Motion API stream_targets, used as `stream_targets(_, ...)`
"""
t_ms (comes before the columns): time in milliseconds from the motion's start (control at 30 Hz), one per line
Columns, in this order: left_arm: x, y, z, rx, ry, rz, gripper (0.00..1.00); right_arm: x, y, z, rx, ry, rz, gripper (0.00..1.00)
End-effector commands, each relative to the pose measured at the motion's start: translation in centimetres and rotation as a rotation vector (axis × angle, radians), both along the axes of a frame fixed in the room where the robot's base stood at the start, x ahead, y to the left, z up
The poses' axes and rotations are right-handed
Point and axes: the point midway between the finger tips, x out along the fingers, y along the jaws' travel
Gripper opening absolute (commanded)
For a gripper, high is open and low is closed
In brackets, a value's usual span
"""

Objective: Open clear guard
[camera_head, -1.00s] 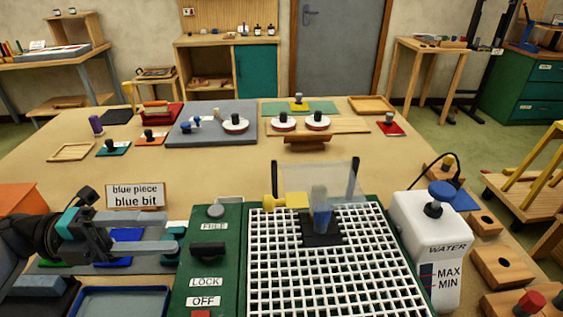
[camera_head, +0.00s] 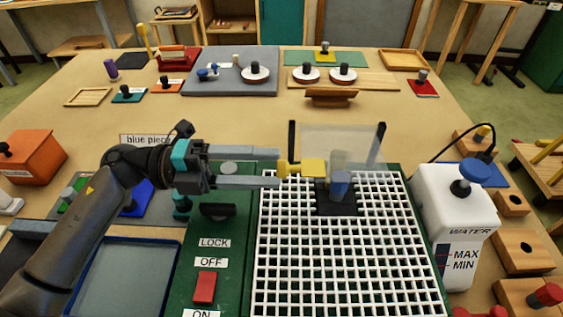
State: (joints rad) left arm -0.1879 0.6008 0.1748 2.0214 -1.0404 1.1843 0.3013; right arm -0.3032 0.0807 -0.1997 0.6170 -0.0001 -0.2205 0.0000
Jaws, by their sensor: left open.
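The clear guard (camera_head: 345,143) stands upright between two black posts at the back of the white grid of the green machine (camera_head: 226,265). A yellow tab (camera_head: 301,168) sticks out from its lower left side. Behind the guard's lower edge, a grey-blue grinding head (camera_head: 340,186) stands on a black square on the grid. My left gripper (camera_head: 279,168) reaches in from the left and is open, its two fingers pointing right. The fingertips are at the left end of the yellow tab; I cannot tell whether they touch it. My right gripper is not in view.
A white water tank (camera_head: 455,220) with a blue cap stands right of the grid. A black knob (camera_head: 217,210) and a red switch (camera_head: 204,287) sit on the machine's left panel. A blue-rimmed tray (camera_head: 125,280) lies under my left arm. The table's middle is clear.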

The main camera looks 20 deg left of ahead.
Motion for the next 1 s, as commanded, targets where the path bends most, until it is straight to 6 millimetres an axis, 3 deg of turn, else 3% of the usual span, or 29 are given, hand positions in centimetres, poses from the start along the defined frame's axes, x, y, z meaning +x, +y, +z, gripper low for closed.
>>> stream_targets(200,0.7,-2.5,0.1,-0.001,-0.002,-0.001,0.63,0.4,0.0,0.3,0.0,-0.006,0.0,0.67)
stream_targets(567,0.9,-3.0,0.0,0.0,-0.001,0.0,0.63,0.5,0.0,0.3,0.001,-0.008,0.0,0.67)
stream_targets(1000,0.8,-3.0,0.0,0.0,-0.001,0.0,0.15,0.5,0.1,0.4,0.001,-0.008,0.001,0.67)
